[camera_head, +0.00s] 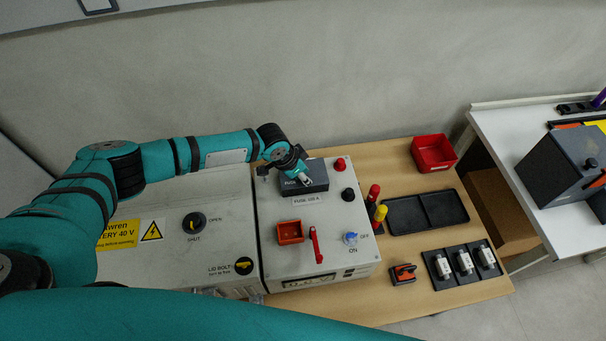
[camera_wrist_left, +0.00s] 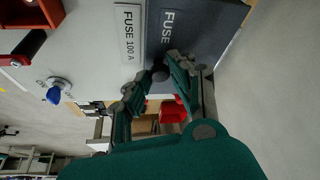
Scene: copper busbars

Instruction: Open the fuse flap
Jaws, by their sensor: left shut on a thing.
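The fuse flap (camera_head: 317,171) is a dark grey cover marked FUSE near the back of the right-hand cabinet panel. It appears down over its place. A "FUSE 100 A" label (camera_head: 307,200) sits just in front of it. My left gripper (camera_head: 305,181) reaches over the flap from the left. In the left wrist view the flap (camera_wrist_left: 205,22) fills the upper right, and my left gripper (camera_wrist_left: 160,75) is shut on a small dark knob (camera_wrist_left: 160,72) at the flap's edge. The fuse behind the flap is hidden. My right gripper is out of view.
The panel (camera_head: 345,240) also carries a red button (camera_head: 340,165), a black knob (camera_head: 347,195), a red lever (camera_head: 316,245) and a blue switch (camera_head: 351,238). A black tray (camera_head: 428,211), a red bin (camera_head: 433,153) and fuse holders (camera_head: 464,262) stand on the wooden table to the right.

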